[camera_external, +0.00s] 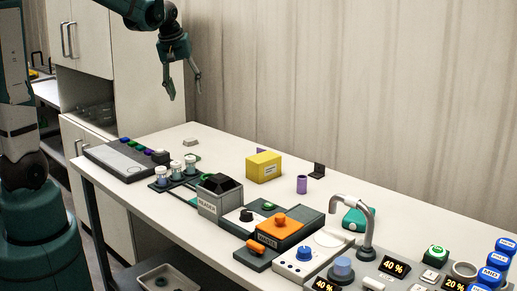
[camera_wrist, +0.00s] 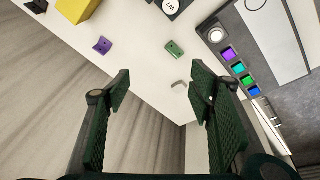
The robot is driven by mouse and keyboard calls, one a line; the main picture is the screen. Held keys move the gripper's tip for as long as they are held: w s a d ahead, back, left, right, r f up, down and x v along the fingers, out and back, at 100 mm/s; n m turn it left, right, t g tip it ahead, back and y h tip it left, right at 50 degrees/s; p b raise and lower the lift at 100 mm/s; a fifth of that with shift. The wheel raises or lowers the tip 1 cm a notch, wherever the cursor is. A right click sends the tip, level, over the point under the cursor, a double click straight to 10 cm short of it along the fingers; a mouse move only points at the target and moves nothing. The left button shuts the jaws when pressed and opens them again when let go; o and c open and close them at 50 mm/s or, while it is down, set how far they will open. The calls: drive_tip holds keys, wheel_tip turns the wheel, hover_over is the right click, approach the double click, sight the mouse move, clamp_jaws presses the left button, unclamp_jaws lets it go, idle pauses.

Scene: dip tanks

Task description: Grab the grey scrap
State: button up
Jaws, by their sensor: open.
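The grey scrap (camera_external: 190,142) is a small pale grey piece lying near the far left edge of the white table. In the wrist view the grey scrap (camera_wrist: 180,86) shows between my fingers, closer to the right one, near the table edge. My gripper (camera_external: 185,94) is in the air above that end of the table, fingers pointing down. In the wrist view my gripper (camera_wrist: 159,87) is open with nothing between its fingers; the scrap lies well below it, apart from both.
A green piece (camera_wrist: 174,48) and a purple piece (camera_wrist: 103,45) lie close by. A yellow box (camera_external: 264,168), a grey panel with coloured buttons (camera_external: 124,160) and a labelled grey container (camera_external: 220,196) stand on the table. A cabinet (camera_external: 150,80) is behind my gripper.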

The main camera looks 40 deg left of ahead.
drive_tip(key=w+a+f+n+g, duration=0.2)
drive_tip(key=w+a+f+n, duration=0.2)
drive_tip(key=w+a+f, duration=0.55)
drive_tip(key=n+g+p, duration=0.1)
drive_tip(key=n+p, duration=0.1)
drive_tip(key=n, duration=0.2)
approach(191, 140)
drive_tip(key=shift+w+a+h, duration=0.2)
drive_tip(key=shift+h, duration=0.2)
drive_tip(key=shift+w+a+f, duration=0.1)
drive_tip(key=shift+a+f, duration=0.2)
drive_tip(key=shift+f, duration=0.1)
drive_tip(key=shift+f, duration=0.1)
drive_tip(key=shift+f, duration=1.2)
drive_tip(key=shift+f, duration=0.1)
drive_tip(key=shift+f+b, duration=0.3)
drive_tip(key=shift+f, duration=2.2)
drive_tip(key=shift+c, duration=0.7)
